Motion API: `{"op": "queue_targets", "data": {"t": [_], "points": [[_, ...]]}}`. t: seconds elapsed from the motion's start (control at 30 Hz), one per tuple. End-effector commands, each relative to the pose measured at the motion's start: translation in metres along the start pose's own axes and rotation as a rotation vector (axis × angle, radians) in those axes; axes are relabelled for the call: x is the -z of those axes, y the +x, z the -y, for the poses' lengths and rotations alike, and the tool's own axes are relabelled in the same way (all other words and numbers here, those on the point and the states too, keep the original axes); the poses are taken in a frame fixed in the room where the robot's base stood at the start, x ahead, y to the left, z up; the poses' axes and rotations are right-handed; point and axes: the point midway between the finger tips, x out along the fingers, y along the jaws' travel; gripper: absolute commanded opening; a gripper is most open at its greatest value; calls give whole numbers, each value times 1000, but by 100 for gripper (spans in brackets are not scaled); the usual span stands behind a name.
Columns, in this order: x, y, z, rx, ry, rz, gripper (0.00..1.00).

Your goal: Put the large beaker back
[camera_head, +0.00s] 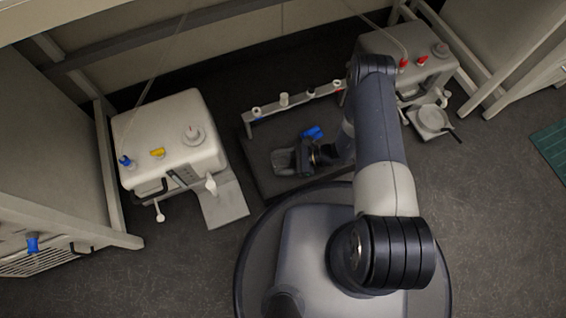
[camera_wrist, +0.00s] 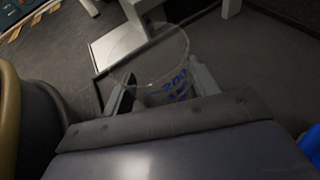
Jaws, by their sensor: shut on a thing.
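The large beaker (camera_head: 283,161) is clear glass. In the head view it is at the left end of my gripper (camera_head: 303,157), over the dark low platform (camera_head: 262,183). In the wrist view the beaker (camera_wrist: 150,62) shows its round rim and blue markings between the two fingers of my gripper (camera_wrist: 163,90), which is shut on it. I cannot tell whether the beaker's base touches the platform or hangs above it. Part of the beaker is hidden by my gripper.
A rail with several white holders (camera_head: 284,99) runs along the platform's back. A white device (camera_head: 170,140) with a flat plate (camera_head: 224,205) stands left; another device (camera_head: 425,75) stands back right, near a small balance-like unit (camera_head: 432,120). Dark floor is open at right.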

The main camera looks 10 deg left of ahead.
Motion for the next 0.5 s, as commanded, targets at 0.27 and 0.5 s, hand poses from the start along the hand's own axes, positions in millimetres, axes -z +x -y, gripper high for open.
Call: {"op": "queue_targets", "data": {"t": [0.27, 0.5], "points": [[2, 1, 0, 0, -1, 0, 27], [1, 0, 0, 0, -1, 0, 73]]}}
